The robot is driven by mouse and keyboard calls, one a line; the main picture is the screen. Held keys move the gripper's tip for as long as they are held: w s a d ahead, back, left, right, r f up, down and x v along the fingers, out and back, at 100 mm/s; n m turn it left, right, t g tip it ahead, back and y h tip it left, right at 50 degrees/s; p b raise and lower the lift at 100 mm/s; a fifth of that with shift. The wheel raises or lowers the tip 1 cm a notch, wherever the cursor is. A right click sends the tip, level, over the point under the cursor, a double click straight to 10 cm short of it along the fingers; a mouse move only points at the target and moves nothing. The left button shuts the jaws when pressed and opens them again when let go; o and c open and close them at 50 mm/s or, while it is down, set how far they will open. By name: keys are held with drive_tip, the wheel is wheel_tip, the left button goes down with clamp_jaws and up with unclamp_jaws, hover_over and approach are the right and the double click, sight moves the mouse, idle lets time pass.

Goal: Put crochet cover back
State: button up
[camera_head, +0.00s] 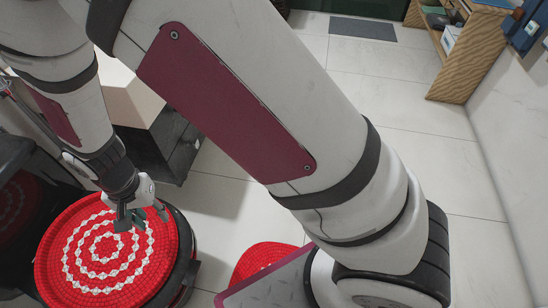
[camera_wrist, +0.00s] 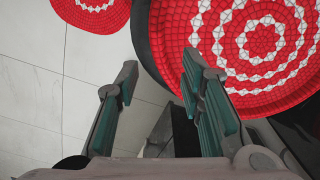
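A round red crochet cover with white rings (camera_head: 75,265) lies on top of a round dark stool or bin (camera_head: 183,262) at lower left in the head view. In the wrist view this cover (camera_wrist: 285,85) fills the upper right, with the dark rim (camera_wrist: 148,45) along its left edge. A second red round cover (camera_head: 262,258) lies on the floor, partly hidden by my arm and base. It also shows at upper left in the wrist view (camera_wrist: 95,15). Contact cannot be told.
A dark cabinet (camera_head: 176,140) with a pale top stands behind the stool. A dark round-edged object (camera_head: 15,160) is at far left. A wooden shelf (camera_head: 468,55) stands at upper right by the white wall. Tiled floor (camera_head: 225,180) is clear between them.

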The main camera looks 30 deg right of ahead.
drive_tip(key=s+d+r+n, duration=0.2)
drive_tip(key=s+d+r, duration=0.1)
drive_tip(key=d+r, duration=1.5)
drive_tip(key=s+d+r, duration=0.5)
drive_tip(key=s, duration=0.5)
drive_tip(key=s+d+r+n, duration=0.1)
drive_tip(key=s+d+r, duration=0.4)
drive_tip(key=s, duration=0.5)
drive_tip(key=shift+d+n, duration=0.3)
drive_tip(key=shift+d, duration=0.2)
drive_tip(key=shift+w+r, duration=0.1)
wheel_tip(320, 180, up, 26)
drive_tip(key=t+p, duration=0.4)
drive_tip(key=p, duration=2)
drive_tip(key=shift+d, duration=0.15)
